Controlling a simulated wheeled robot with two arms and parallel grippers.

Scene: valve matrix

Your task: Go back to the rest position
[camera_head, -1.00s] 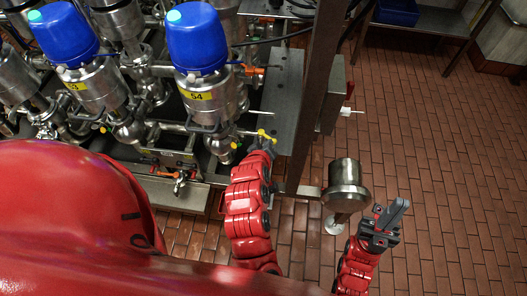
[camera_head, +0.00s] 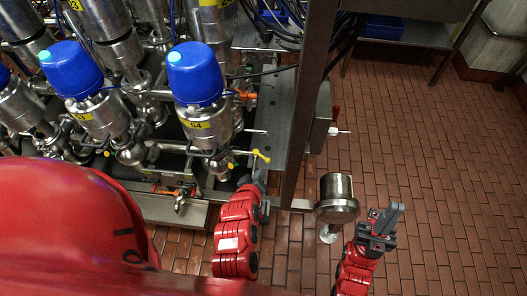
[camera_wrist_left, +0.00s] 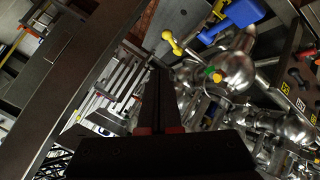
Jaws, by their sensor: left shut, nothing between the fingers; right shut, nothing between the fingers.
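My left gripper (camera_head: 258,180) is shut and empty. In the head view it is just below the yellow T-shaped valve handle (camera_head: 261,156), apart from it in the picture. In the left wrist view its dark fingers (camera_wrist_left: 157,100) lie together with nothing between them. The yellow handle (camera_wrist_left: 172,42) shows beyond the fingertips there. My right gripper (camera_head: 387,219) is at the lower right over the brick floor, to the right of a steel cylinder. It is shut and holds nothing.
Steel valves with blue caps (camera_head: 194,73) and yellow number labels fill the left. A dark upright post (camera_head: 306,110) and a steel cylinder (camera_head: 338,193) stand between my grippers. A steel table (camera_head: 405,35) is at the back. The brick floor (camera_head: 450,150) at right is open.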

